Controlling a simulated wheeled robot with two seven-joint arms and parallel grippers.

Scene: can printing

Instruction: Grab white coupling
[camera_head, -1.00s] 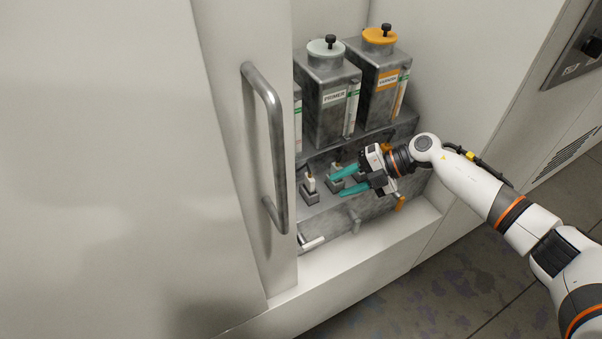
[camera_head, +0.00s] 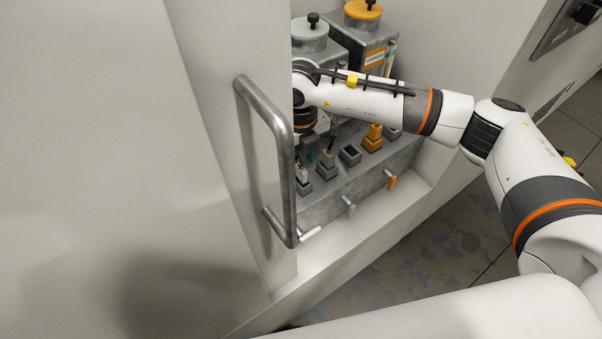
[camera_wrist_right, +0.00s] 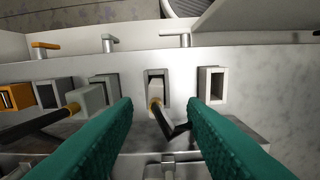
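The white coupling (camera_wrist_right: 157,88) sits in a socket on the grey metal ledge, with an orange ring and a bent black hose end. In the wrist view it lies between the teal fingers of my right gripper (camera_wrist_right: 160,106), which is open, with a gap on both sides. The fingertips are a little short of the socket. In the head view the coupling (camera_head: 302,173) is small beside the door handle, and my right gripper is mostly hidden behind my arm and the handle. My left gripper is not in view.
A grey coupling (camera_wrist_right: 90,98) with a black hose is left of the white one; an empty socket (camera_wrist_right: 211,85) is right. Valve levers (camera_wrist_right: 108,40) stick out in front. The cabinet door's metal handle (camera_head: 285,165) is close to my arm. Canisters (camera_head: 312,40) stand behind.

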